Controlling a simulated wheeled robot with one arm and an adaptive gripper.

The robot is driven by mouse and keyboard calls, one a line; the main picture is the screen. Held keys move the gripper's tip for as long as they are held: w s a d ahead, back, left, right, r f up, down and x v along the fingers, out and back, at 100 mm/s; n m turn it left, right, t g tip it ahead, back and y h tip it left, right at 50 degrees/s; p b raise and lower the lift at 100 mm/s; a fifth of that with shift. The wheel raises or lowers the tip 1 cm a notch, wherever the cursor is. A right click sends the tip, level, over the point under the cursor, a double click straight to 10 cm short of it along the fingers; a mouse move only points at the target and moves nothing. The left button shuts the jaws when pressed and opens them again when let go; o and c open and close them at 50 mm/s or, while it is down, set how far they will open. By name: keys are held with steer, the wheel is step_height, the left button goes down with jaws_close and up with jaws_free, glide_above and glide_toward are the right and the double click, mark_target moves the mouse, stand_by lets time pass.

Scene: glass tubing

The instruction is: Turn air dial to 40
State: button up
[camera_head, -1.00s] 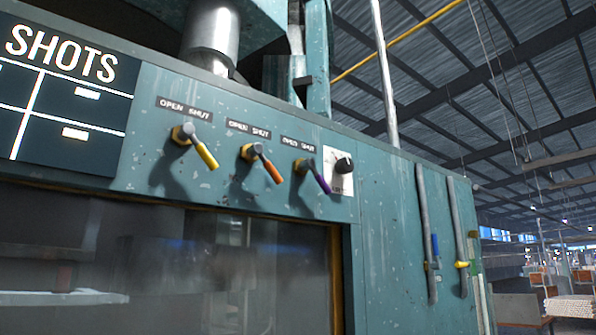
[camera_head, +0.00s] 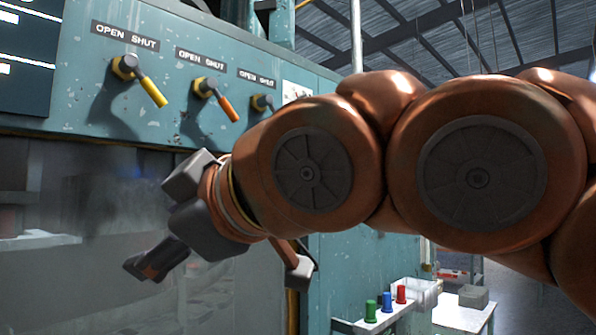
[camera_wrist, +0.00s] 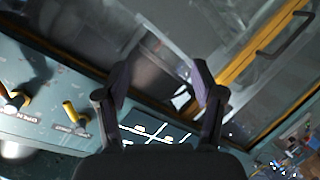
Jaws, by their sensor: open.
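A white plate (camera_head: 297,91) on the teal panel shows at the right of the lever row in the head view. In the earlier head frame this plate carries the dark dial knob. The knob is now hidden behind my arm, and its setting cannot be read. My gripper (camera_head: 222,272) hangs below the levers, in front of the machine's window, left of and lower than the plate. It is open and empty, touching nothing that I can see. In the wrist view my gripper (camera_wrist: 160,78) has both fingers apart, with the window behind them; the dial is not visible there.
A yellow lever (camera_head: 148,88), an orange lever (camera_head: 225,104) and a third, partly hidden lever (camera_head: 262,102) stick out of the panel near my arm. A dark board (camera_head: 25,65) is at far left. Red, blue and green items stand on a small shelf (camera_head: 388,316) below my arm.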

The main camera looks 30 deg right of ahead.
steer(key=s+d+r+t+y, duration=0.1)
steer(key=d+r, duration=0.2)
steer(key=r, duration=0.3)
steer(key=s+d+r+n+t+y+p, duration=0.1)
steer(key=d+r+y, duration=0.1)
steer(key=r, duration=0.4)
steer(key=s+d+r+t+y, duration=0.1)
steer(key=d+r, duration=0.2)
steer(key=r, duration=0.3)
steer(key=w+d+r+m+t+y+p, duration=0.1)
steer(key=w+d+r+t+p, duration=0.1)
steer(key=d+r, duration=0.7)
steer(key=w+d+f+m+t+h+p, duration=0.1)
steer(key=w+d+f+m, duration=0.15)
steer(key=w+d, duration=0.6)
steer(key=w+d+f+m+t+h, duration=0.1)
steer(key=w+d+m, duration=0.3)
steer(key=w+d, duration=0.5)
steer(key=shift+d+p+x, duration=0.2)
steer(key=shift+p+x, duration=0.95)
steer(key=shift+x, duration=0.55)
steer(key=shift+d+p+x, duration=0.2)
steer(key=shift+p+x, duration=0.9)
steer(key=shift+x, duration=0.6)
steer(key=shift+w, duration=0.15)
steer(key=shift+c, duration=0.3)
